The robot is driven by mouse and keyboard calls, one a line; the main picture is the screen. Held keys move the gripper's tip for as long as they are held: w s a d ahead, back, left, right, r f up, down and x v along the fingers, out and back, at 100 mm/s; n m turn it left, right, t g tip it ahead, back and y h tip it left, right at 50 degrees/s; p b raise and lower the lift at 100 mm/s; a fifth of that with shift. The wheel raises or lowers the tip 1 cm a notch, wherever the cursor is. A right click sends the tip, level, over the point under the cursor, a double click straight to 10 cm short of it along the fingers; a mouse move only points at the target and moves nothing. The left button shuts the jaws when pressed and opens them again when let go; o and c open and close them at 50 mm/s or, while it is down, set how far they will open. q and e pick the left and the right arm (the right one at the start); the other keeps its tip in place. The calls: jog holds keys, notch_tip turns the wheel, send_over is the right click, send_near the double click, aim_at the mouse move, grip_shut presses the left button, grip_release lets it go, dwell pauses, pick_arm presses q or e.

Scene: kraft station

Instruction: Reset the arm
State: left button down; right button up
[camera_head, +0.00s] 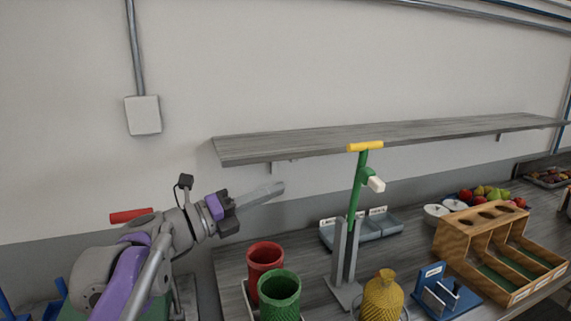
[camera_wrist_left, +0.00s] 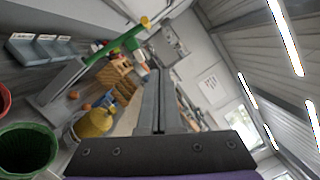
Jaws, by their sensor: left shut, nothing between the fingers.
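My left gripper (camera_head: 262,194) is raised above the left end of the counter, with its fingers pointing right and slightly up. Its two long grey fingers lie together and are empty; they also show in the left wrist view (camera_wrist_left: 159,100). It touches nothing and sits up and left of the red cup and below the wall shelf. My left arm (camera_head: 150,255) comes in from the lower left. My right gripper is not in either view.
A red cup (camera_head: 265,261) and a green cup (camera_head: 279,294) stand below the gripper. A green pole with a yellow top (camera_head: 358,185), a yellow jar (camera_head: 383,297), a wooden rack (camera_head: 480,243) and a blue holder (camera_head: 440,290) stand further right. A grey shelf (camera_head: 380,135) overhangs the counter.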

pick_arm(q)
jog(key=s+f+m+g+y, duration=0.1)
jog(key=s+f+m+y, duration=0.1)
jog(key=s+f+m, duration=0.45)
jog(key=s+a+f+m+g+y, duration=0.1)
jog(key=s+f+m+g+y, duration=0.2)
jog(key=f, duration=0.6)
jog(key=s+f+m+y, duration=0.2)
jog(key=s+f+m, duration=0.1)
jog(key=f+m, duration=0.4)
jog(key=s+a+f+m+y, duration=0.4)
jog(key=s+a+f+m, duration=0.2)
jog(key=f+m, duration=0.3)
jog(key=s+a+f+m+y, duration=0.5)
jog(key=s+a+f+m, duration=0.2)
jog(key=f+m, duration=0.3)
jog(key=shift+s+a+f+y, duration=0.25)
jog(key=shift+a+f+y, duration=0.1)
jog(key=shift+a, duration=0.25)
